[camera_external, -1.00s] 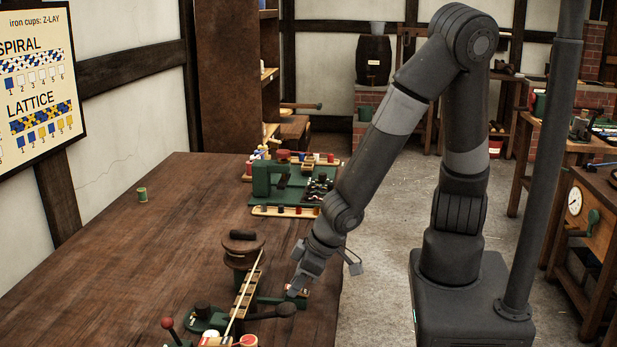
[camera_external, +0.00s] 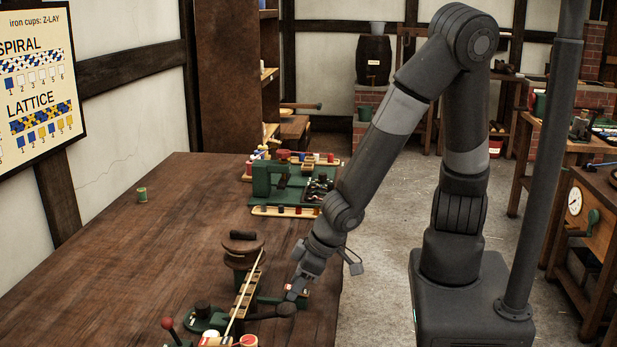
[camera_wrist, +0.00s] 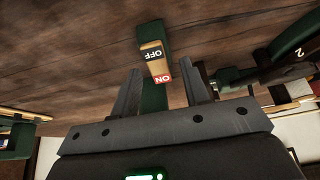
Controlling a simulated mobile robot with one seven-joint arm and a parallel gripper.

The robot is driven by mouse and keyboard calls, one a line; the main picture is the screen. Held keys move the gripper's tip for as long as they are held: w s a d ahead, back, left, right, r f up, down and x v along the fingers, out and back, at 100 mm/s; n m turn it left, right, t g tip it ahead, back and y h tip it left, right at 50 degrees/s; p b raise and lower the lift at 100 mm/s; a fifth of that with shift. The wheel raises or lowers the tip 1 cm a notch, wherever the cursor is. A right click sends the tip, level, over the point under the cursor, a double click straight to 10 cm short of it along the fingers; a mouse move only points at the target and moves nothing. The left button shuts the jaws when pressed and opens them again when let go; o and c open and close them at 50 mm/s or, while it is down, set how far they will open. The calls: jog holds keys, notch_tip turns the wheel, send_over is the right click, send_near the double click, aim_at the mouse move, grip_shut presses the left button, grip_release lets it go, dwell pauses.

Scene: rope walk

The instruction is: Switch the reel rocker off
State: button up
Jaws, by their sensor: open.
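The reel rocker (camera_wrist: 155,58) shows in the wrist view as a small tan switch on a green mount (camera_wrist: 150,30). It has a black OFF label at its far end and a red ON label at its near end, both upside down here. I cannot tell which end is pressed. My gripper (camera_wrist: 162,80) is open and empty, its two fingers on either side of the ON end, with no clear contact visible. In the external view my gripper (camera_external: 294,288) is low at the green reel device, and partly hides the rocker.
Beside the gripper stand a brown round-topped reel (camera_external: 243,246), a slatted wooden strip (camera_external: 247,290) and a dark knobbed handle (camera_external: 285,309). A red-knobbed lever (camera_external: 168,323) is at the front. A green machine (camera_external: 275,180) stands farther back. The table's left side is mostly clear.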

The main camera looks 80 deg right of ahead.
jog(key=shift+w+d+g, duration=0.1)
jog(key=shift+w+g, duration=0.3)
jog(key=shift+g, duration=0.7)
jog(key=g, duration=0.2)
jog(key=shift+w+f+g, duration=0.1)
jog(key=shift+w+g, duration=0.25)
jog(key=shift+g, duration=0.05)
jog(key=shift+w, duration=0.1)
notch_tip(320, 180, up, 12)
jog(key=s+d+r+t, duration=0.4)
jog(key=s+d+r, duration=0.8)
jog(key=d+r, duration=0.1)
jog(key=shift+d+t+y, duration=0.3)
jog(key=shift+d, duration=0.15)
